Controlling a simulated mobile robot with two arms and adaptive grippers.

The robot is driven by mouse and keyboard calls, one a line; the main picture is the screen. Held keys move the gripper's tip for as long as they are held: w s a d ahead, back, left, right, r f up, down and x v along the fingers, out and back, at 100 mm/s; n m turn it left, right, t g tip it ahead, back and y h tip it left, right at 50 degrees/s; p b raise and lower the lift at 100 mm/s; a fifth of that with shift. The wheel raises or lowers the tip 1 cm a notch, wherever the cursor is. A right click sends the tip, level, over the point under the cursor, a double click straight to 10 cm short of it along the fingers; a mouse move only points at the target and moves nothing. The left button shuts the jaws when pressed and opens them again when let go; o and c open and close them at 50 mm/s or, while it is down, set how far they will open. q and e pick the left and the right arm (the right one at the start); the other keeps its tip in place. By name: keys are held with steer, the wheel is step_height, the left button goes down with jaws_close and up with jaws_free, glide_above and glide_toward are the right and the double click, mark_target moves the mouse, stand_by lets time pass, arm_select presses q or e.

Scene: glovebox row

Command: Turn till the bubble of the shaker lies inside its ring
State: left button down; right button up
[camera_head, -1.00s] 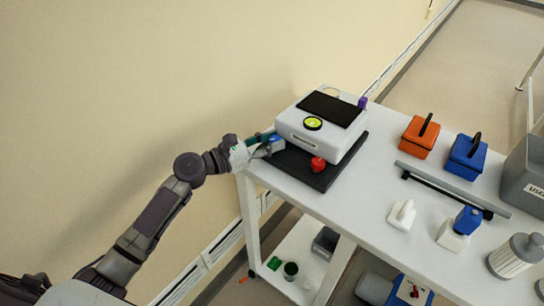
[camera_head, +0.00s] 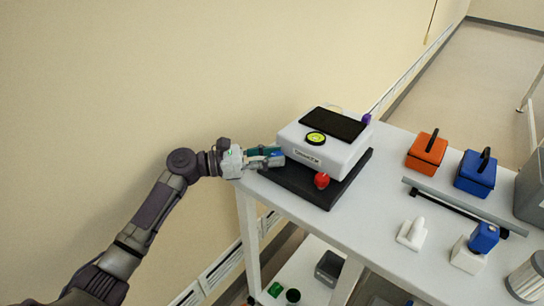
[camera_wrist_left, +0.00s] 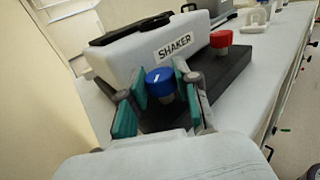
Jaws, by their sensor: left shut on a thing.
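The shaker (camera_head: 330,155) is a white box with a dark top panel, standing on a black base plate (camera_head: 300,188) at the table's near left corner. A round yellow-green bubble level (camera_head: 316,138) with a dark rim sits on its top; the bubble's place against its ring is too small to tell. A blue knob (camera_wrist_left: 160,82) with a white mark is at the shaker's near left corner. My left gripper (camera_head: 274,157) is shut on this knob; its teal pads stand either side of it in the left wrist view (camera_wrist_left: 166,88). My right gripper is not in view.
A red knob (camera_head: 321,180) stands at the base plate's front. Orange (camera_head: 426,152) and blue (camera_head: 475,174) handled boxes, a grey rail (camera_head: 462,206) and white items are farther right on the table (camera_head: 375,215). The wall is close on the left.

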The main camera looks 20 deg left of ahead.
mark_target(272, 155)
arm_select(q)
steer(key=shift+f, duration=0.1)
steer(key=c, duration=0.8)
jaws_free()
steer(key=shift+r, duration=5.05)
